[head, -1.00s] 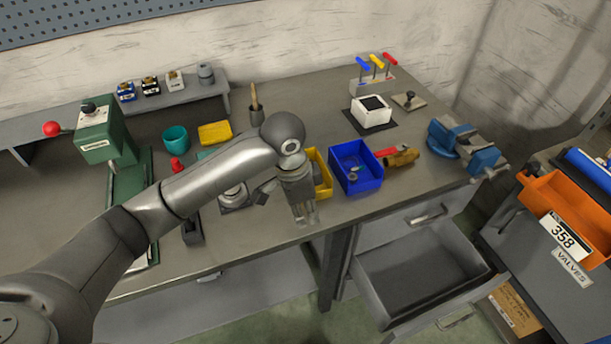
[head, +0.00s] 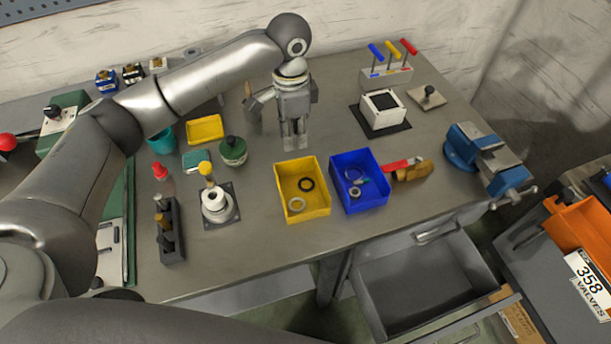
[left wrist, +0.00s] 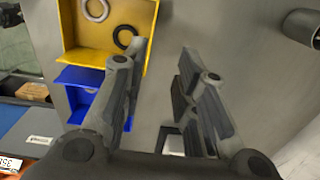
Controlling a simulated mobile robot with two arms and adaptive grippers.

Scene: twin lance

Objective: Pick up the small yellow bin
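The small yellow bin (head: 322,205) stands on the workbench with a dark ring and a pale ring inside. It touches or nearly touches the left side of a blue bin (head: 373,196). My left gripper (head: 295,144) is behind the yellow bin, pointing down, with nothing held. In the left wrist view, its fingers (left wrist: 163,52) are apart and empty. There the yellow bin (left wrist: 108,51) lies at upper left, beside the left finger, and the blue bin (left wrist: 79,74) is partly hidden by that finger. My right gripper is not in view.
A red-handled tool (head: 402,165) lies right of the blue bin, near a blue vise (head: 487,157). A flat yellow tray (head: 205,129), a green-topped jar (head: 233,151) and a yellow-knobbed fixture (head: 214,200) stand to the left. Below, a drawer (head: 425,285) hangs open.

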